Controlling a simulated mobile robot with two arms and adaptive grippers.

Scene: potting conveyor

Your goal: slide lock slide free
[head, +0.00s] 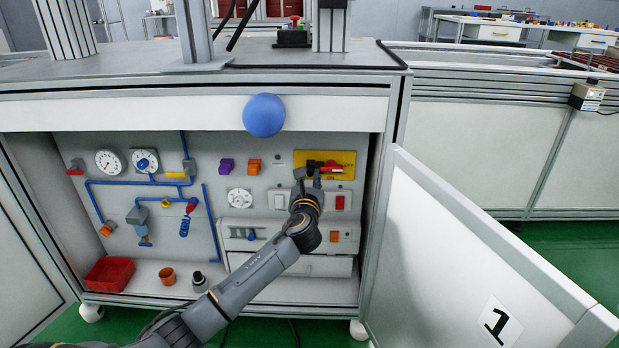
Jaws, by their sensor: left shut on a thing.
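A yellow switch plate (345,158) with a red handle (330,166) and a dark part at its left is on the back panel of the open cabinet. My left gripper (308,176) reaches up to the plate's lower left part. Its fingers are shut on a small part there, taken to be the lock slide, which the fingers mostly hide. The exact position of the slide cannot be told. My right gripper is not in view.
The cabinet door (455,250) stands open at the right. A blue ball (264,115) shows at the cabinet's top edge. Gauges, blue pipes and a white dial (239,198) are on the panel left of my gripper. A red bin (108,274) and an orange cup (168,276) stand on the cabinet floor.

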